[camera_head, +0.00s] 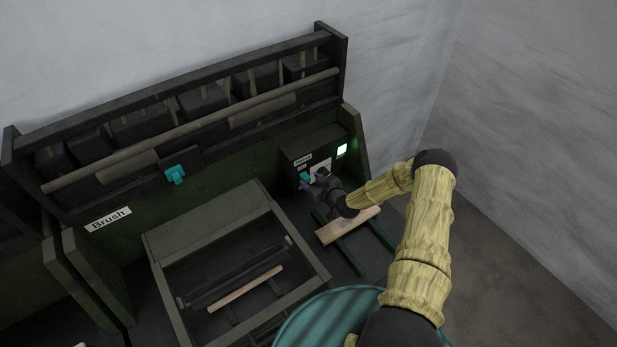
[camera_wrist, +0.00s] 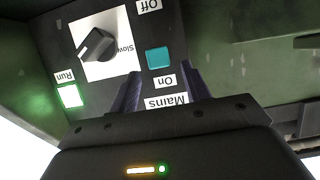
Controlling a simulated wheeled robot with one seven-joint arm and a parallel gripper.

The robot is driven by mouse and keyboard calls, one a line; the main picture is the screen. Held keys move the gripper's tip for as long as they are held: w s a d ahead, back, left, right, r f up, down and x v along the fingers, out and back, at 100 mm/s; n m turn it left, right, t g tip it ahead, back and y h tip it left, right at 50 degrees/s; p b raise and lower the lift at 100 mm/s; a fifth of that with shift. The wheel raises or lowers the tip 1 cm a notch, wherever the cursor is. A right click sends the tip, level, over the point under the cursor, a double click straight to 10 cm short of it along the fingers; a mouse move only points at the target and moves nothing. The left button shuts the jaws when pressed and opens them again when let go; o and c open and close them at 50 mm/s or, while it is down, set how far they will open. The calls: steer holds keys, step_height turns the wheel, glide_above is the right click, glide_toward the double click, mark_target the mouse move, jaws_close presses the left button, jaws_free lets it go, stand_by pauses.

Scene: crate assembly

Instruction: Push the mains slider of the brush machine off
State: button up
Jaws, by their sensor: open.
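The mains slider (camera_wrist: 159,60) is a teal block on the dark control box (camera_head: 325,145). In the wrist view it sits next to the On label (camera_wrist: 168,81), with the Off label (camera_wrist: 148,5) farther away at the top edge. The slider also shows in the head view (camera_head: 305,177), partly beside my gripper (camera_head: 309,184). My gripper is open in the wrist view (camera_wrist: 162,78), its fingers either side of the On label, just short of the slider. I cannot tell whether they touch the panel. The Run lamp (camera_wrist: 70,96) is lit green.
A black knob (camera_wrist: 96,45) on a white Slow plate is beside the slider. A wooden piece (camera_head: 345,226) lies on green rails below my arm. A framed opening (camera_head: 210,220) is to the left. A teal clip (camera_head: 175,174) hangs on the rack rail above the Brush sign (camera_head: 108,219).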

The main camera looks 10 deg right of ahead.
steer(key=shift+x, duration=1.35)
steer(key=shift+c, duration=0.2)
jaws_close()
step_height(320, 180, down, 4)
steer(key=b, duration=0.4)
steer(key=shift+s, duration=0.1)
steer(key=shift+o, duration=0.2)
jaws_free()
